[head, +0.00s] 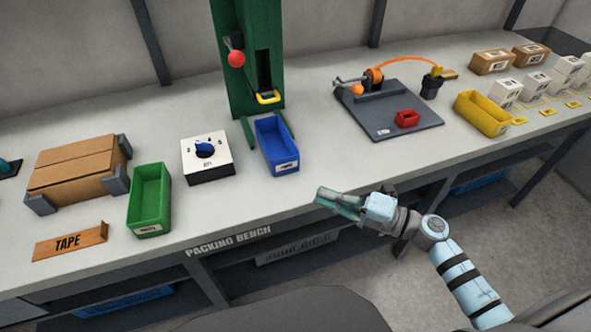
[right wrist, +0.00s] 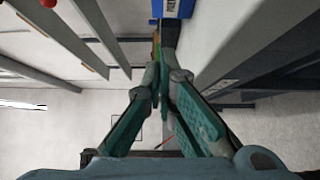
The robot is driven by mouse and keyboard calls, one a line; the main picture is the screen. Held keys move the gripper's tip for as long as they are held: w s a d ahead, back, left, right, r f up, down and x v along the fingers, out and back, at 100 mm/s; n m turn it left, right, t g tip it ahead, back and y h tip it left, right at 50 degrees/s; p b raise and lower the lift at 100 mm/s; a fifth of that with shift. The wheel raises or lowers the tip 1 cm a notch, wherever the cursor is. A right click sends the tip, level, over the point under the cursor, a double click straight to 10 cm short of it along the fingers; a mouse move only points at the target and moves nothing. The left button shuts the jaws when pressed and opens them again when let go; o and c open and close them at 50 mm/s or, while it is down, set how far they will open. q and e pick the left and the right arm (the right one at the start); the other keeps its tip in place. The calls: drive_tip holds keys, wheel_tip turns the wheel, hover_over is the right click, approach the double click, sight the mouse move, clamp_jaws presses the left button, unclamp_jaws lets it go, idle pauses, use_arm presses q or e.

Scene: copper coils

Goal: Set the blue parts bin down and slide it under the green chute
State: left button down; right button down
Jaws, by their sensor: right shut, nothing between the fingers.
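The blue parts bin (head: 279,150) stands upright and looks empty on the bench. Its far end is between two short green rails at the foot of the green chute (head: 233,75), just in front of the chute's yellow-rimmed mouth (head: 268,97). Its near end sticks out toward the bench's front edge. My right gripper (head: 322,195) is shut and empty, near the front edge, to the right of and nearer than the bin, apart from it. In the right wrist view the shut fingers (right wrist: 165,72) point toward the bin (right wrist: 180,8), cut off at the top. My left gripper does not show.
A dial box (head: 207,158) and a green bin (head: 149,200) stand left of the blue bin. A red-knobbed lever (head: 236,58) is on the chute. A dark board (head: 390,119) with a small red bin lies to the right. Bare bench separates them.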

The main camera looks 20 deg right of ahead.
drive_tip(key=x, duration=0.6)
drive_tip(key=shift+w+a, duration=0.1)
drive_tip(key=shift+w, duration=0.3)
drive_tip(key=w, duration=0.2)
drive_tip(key=shift+w+a+f, duration=0.2)
drive_tip(key=shift+w, duration=0.5)
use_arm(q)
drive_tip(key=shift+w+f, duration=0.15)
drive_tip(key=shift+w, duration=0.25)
use_arm(e)
drive_tip(key=shift+w, duration=0.3)
